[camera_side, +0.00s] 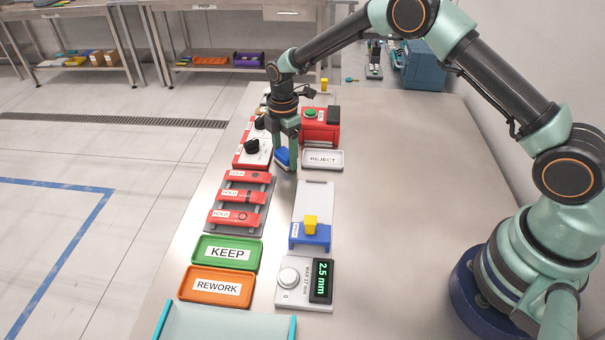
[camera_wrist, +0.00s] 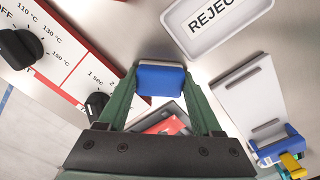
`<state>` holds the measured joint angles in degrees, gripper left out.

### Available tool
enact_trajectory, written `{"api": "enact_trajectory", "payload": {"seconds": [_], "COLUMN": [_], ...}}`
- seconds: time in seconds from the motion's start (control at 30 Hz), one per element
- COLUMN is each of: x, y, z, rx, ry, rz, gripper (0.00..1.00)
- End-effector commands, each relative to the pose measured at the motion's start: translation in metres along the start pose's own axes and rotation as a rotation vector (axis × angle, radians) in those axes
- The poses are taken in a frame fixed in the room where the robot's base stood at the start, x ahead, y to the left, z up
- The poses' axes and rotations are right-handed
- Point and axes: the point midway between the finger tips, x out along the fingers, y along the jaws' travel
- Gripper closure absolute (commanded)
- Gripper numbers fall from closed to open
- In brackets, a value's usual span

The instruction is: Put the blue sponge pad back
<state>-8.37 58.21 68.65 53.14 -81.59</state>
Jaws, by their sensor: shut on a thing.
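The blue sponge pad (camera_side: 282,157) is between the fingertips of my gripper (camera_side: 286,150) in the side view. It also shows in the wrist view (camera_wrist: 160,80), with a pale upper edge and a green finger on either side. My gripper (camera_wrist: 161,88) is shut on the pad and points down. It is between the red-and-white knob panel (camera_side: 252,150) and the white REJECT tray (camera_side: 323,168). The pad appears held above the table, though its exact height is hard to tell. The pad's original resting place cannot be identified.
A rack with several red HOLD pieces (camera_side: 240,196) stands in front of the knob panel. Nearer are the green KEEP tray (camera_side: 200,259), orange REWORK tray (camera_side: 190,295) and a 2.5 mm display unit (camera_side: 320,283). A blue-and-yellow fixture (camera_side: 310,235) stands right. The table's right side is clear.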

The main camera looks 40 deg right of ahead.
Motion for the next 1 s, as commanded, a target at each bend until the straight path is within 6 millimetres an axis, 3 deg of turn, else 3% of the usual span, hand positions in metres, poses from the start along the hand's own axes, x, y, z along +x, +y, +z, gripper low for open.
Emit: {"api": "enact_trajectory", "payload": {"seconds": [0.27, 0.3, 0.33, 0.73, 1.0], "x": [0.002, 0.002, 0.002, -0.004, -0.052], "y": [0.000, 0.000, 0.000, 0.001, 0.001], "z": [0.000, 0.000, 0.000, 0.000, 0.000], "rx": [0.000, 0.000, 0.000, 0.000, 0.000], "ry": [0.000, 0.000, 0.000, 0.000, 0.001], "rz": [0.000, 0.000, 0.000, 0.002, 0.004], "gripper": [0.86, 0.26, 0.21, 0.21, 0.21]}}
